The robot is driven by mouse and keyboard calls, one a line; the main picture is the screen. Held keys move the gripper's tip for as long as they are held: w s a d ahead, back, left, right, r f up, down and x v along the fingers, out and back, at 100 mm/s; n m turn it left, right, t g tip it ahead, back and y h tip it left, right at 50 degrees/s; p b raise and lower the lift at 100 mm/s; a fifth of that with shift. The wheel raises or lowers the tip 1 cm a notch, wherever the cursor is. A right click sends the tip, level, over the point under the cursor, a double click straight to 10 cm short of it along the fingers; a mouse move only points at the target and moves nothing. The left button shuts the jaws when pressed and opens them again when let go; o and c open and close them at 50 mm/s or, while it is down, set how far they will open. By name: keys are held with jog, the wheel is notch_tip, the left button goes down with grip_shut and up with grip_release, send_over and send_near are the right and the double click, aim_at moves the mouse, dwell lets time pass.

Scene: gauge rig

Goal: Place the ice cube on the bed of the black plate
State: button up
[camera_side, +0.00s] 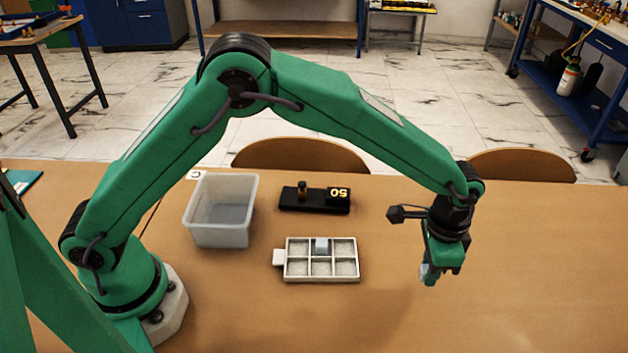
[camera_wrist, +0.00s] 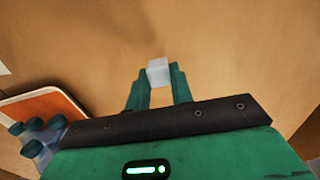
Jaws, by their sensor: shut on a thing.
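My gripper (camera_side: 430,274) is shut on the ice cube (camera_wrist: 158,71), a small pale block between its two green fingertips. It holds the cube above the bare wooden table, right of the compartment tray. In the side view the cube is mostly hidden by the fingers. The black plate (camera_side: 289,204) lies on the table behind the compartment tray, left of and apart from my gripper. It bears a small brass-coloured post (camera_side: 302,190) and a black block marked 50 (camera_side: 339,194). The plate does not show in the wrist view.
A white compartment tray (camera_side: 278,257) holds a grey-blue piece (camera_side: 322,246) in its back middle compartment. A translucent bin (camera_side: 221,236) stands left of the plate. The wrist view shows an orange-topped thing (camera_wrist: 45,104) and teal-capped bottles (camera_wrist: 38,142). The right of the table is clear.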

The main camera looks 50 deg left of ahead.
aim_at(422, 290)
jog(key=shift+f, duration=2)
jog(key=shift+f, duration=0.2)
jog(key=o, duration=0.9)
jog(key=shift+o, duration=0.2)
jog(key=shift+r, duration=0.15)
notch_tip(422, 290, up, 12)
jog(key=shift+r, duration=0.1)
